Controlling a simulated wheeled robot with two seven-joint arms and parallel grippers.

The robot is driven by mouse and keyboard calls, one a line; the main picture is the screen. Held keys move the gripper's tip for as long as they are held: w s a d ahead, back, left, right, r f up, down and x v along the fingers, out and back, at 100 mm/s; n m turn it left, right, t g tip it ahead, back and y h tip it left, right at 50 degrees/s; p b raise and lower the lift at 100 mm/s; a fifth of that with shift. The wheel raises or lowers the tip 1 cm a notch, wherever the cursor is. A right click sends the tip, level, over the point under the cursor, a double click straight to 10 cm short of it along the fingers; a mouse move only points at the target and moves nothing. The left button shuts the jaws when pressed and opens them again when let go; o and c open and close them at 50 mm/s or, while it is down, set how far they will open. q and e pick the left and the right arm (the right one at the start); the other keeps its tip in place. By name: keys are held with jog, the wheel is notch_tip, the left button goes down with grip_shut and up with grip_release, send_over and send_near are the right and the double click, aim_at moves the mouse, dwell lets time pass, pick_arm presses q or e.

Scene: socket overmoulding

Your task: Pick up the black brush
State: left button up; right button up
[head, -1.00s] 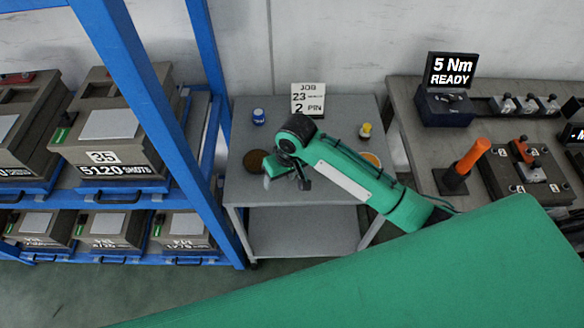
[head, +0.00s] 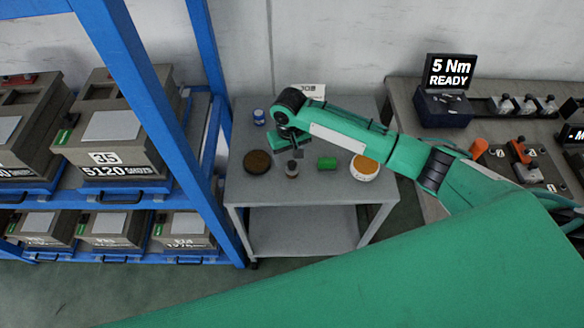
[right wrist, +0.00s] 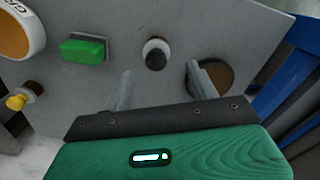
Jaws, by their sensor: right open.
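A small upright dark-topped item (head: 292,170) stands on the grey table, between the brown disc and the green block. It may be the black brush, but its shape is too small to be sure. In the right wrist view it shows end-on, a black round top with a pale ring (right wrist: 156,54). My right gripper (head: 293,150) hangs over the table just behind this item in the head view. In the right wrist view its two fingers (right wrist: 160,72) are apart, with nothing held between them. My left gripper is not in view.
A blue rack (head: 165,115) stands left, a bench (head: 405,110) right. The table's front strip is clear.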

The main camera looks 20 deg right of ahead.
aim_at(292, 163)
jog(key=f, duration=0.1)
jog(key=f+p, duration=0.1)
jog(key=f, duration=0.3)
jog(key=shift+s+d+f+p, duration=0.25)
jog(key=shift+s+p, duration=0.05)
jog(key=shift+s, duration=0.05)
jog(key=shift+f, duration=0.35)
jog(key=c, duration=1.1)
